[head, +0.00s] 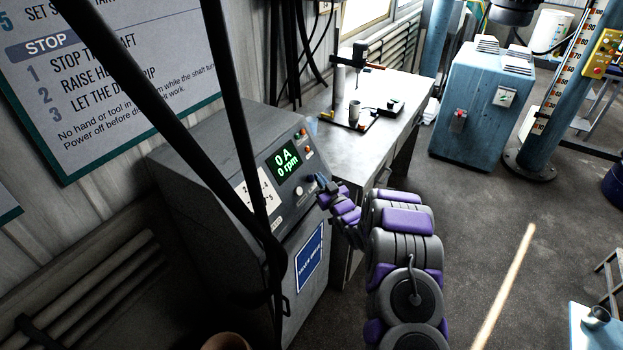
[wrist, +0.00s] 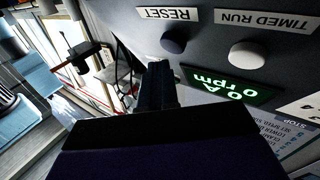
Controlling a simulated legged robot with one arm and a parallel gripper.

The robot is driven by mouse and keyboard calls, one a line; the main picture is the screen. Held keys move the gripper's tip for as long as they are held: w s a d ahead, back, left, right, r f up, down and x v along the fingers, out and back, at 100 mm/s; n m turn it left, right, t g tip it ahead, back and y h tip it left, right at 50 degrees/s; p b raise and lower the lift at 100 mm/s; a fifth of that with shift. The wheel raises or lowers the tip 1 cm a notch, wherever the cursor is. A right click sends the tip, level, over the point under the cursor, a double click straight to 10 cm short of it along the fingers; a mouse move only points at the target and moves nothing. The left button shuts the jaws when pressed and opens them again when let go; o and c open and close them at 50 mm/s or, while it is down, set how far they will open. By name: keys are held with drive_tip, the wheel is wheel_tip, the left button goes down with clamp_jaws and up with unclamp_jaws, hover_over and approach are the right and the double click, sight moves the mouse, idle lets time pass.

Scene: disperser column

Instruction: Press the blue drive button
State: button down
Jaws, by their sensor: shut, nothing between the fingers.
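The grey control cabinet (head: 225,165) has a sloped panel with a lit green display (head: 284,162) reading 0 A and 0 rpm. My gripper (head: 322,182) is shut and empty at the panel's right edge, close to a dark bluish button (head: 309,179). In the upside-down wrist view, my gripper (wrist: 157,72) points at the panel, with a dark grey-blue round button (wrist: 173,42) just beyond, by a RESET label. A paler button (wrist: 247,55) has a TIMED RUN label. No label naming a drive button is readable. I cannot tell whether the fingertips touch the panel.
A workbench (head: 385,95) with a small stand and cup is behind. A blue-grey cabinet (head: 480,95) and a column (head: 560,90) stand at the right. The floor (head: 480,210) between is mostly clear.

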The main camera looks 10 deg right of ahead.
drive_tip(key=shift+s+d+r+p, duration=0.35)
drive_tip(key=shift+s+d+r, duration=0.35)
drive_tip(key=shift+d, duration=0.15)
drive_tip(key=shift+s+d+r+p, duration=0.3)
drive_tip(key=shift+s+d+r, duration=0.3)
drive_tip(key=shift+d, duration=0.25)
drive_tip(key=shift+f, duration=0.1)
